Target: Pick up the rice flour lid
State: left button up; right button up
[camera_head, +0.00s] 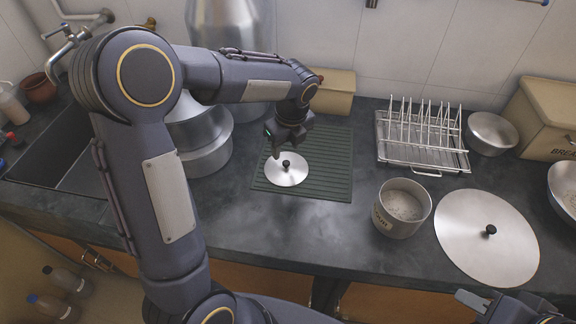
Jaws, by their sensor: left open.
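A small round steel lid (283,174) with a black knob (286,163) lies flat on the dark green ribbed mat (330,165). My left gripper (287,146) is open just above and behind this lid, pointing down, with nothing seen between its fingers; whether it touches the knob is unclear. An open steel canister (400,226) with pale powder inside stands on the counter to the right; its label is only partly visible. A larger steel lid (487,255) with a black knob lies right of it. My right gripper (478,302) shows partly at the bottom right, its jaws unclear.
A wire dish rack (422,150) stands behind the canister, with a steel bowl (491,133) beside it. Large steel vessels (205,157) stand left of the mat, partly behind my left arm. A sink (60,150) is at left. The counter in front of the mat is clear.

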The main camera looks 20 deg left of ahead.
aim_at(286, 162)
pick_arm(q)
jog(key=f, duration=0.4)
jog(key=w+f, duration=0.1)
jog(key=f, duration=0.1)
jog(key=shift+a+f, duration=0.2)
jog(key=shift+f, duration=0.05)
grip_shut()
